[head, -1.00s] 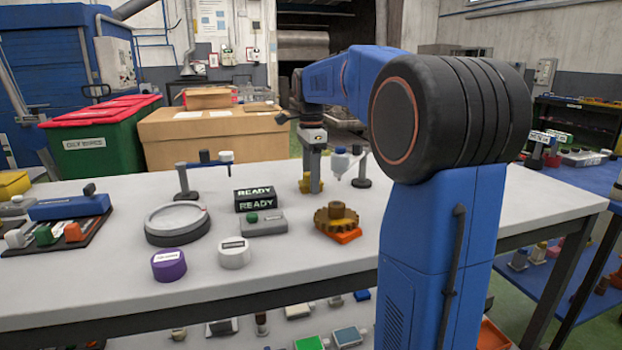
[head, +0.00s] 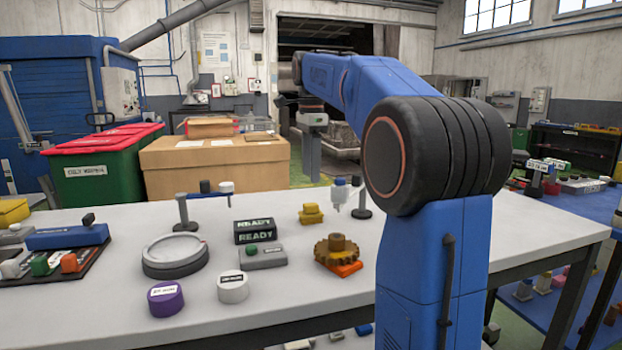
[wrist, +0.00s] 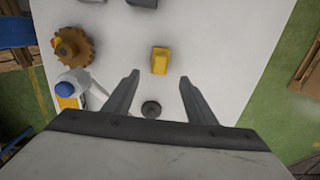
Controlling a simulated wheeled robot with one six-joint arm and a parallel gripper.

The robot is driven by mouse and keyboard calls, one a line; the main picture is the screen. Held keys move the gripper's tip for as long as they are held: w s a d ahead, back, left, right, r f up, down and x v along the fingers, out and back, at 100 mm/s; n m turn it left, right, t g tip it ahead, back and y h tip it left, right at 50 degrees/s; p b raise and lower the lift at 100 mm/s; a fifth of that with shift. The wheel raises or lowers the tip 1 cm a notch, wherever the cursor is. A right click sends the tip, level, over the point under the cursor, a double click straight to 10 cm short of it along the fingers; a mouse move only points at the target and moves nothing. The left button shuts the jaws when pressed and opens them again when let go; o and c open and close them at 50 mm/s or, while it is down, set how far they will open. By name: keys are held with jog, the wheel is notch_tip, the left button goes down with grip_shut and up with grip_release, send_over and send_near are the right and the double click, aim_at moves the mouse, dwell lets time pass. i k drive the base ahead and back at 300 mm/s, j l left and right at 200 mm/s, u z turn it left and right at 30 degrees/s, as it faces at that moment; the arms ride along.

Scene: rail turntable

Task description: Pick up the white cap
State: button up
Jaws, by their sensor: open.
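The white cap (head: 233,287) is a short round piece with a dark-lettered label. It stands on the white table near the front edge in the head view, right of a purple cap (head: 166,299). My gripper (head: 312,172) is raised over the far side of the table, well behind the white cap and apart from it. In the wrist view my gripper (wrist: 160,80) has its two fingers wide apart with nothing between them. A yellow block (wrist: 160,61) lies below, just beyond the fingertips. The white cap does not show in the wrist view.
A round grey turntable (head: 174,255) and a grey button box (head: 263,256) stand behind the caps. A brown gear (head: 337,250) on an orange base sits to the right. A stand with a white funnel (head: 340,193) is near the back. The table's front strip is mostly clear.

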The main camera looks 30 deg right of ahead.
aim_at(232, 286)
jog(key=k+j, duration=0.75)
jog(key=j, duration=0.2)
